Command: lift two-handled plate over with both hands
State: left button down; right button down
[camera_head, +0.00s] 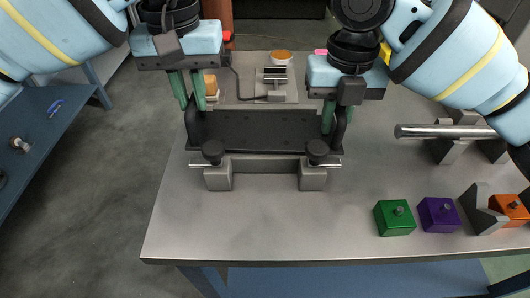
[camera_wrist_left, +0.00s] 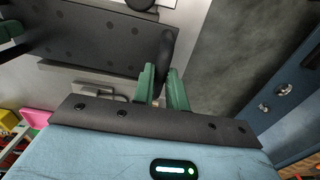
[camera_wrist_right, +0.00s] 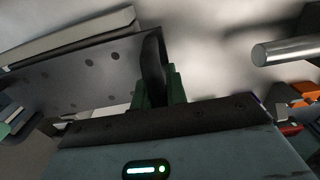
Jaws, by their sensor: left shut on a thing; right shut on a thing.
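The two-handled plate (camera_head: 262,130) is dark, flat and dotted with holes, with a black upright handle at each end. In the head view it is behind the grey clamp fixture with two black knobs. My left gripper (camera_head: 189,101) is shut on the plate's left handle, which shows in the left wrist view (camera_wrist_left: 165,55). My right gripper (camera_head: 328,118) is shut on the right handle, which shows in the right wrist view (camera_wrist_right: 153,60). The plate looks about level. I cannot tell from these frames how far it is above the surface.
The grey fixture (camera_head: 265,165) with black knobs stands just in front of the plate. Green (camera_head: 394,218) and purple (camera_head: 438,215) blocks and an orange block (camera_head: 510,209) by a V-block stand at front right. A metal bar (camera_head: 440,131) lies at right. The cart top's front left is clear.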

pick_arm(q)
jog(key=shift+f, duration=0.2)
pick_arm(e)
jog(key=shift+s+f, duration=0.15)
jog(key=shift+f, duration=0.15)
pick_arm(q)
jog(key=c, duration=1.3)
grip_release()
jog(key=shift+s+a+f, duration=0.1)
jog(key=shift+f, duration=0.05)
pick_arm(e)
jog(key=c, duration=1.7)
grip_release()
jog(key=o, duration=0.4)
jog(key=shift+d, duration=0.1)
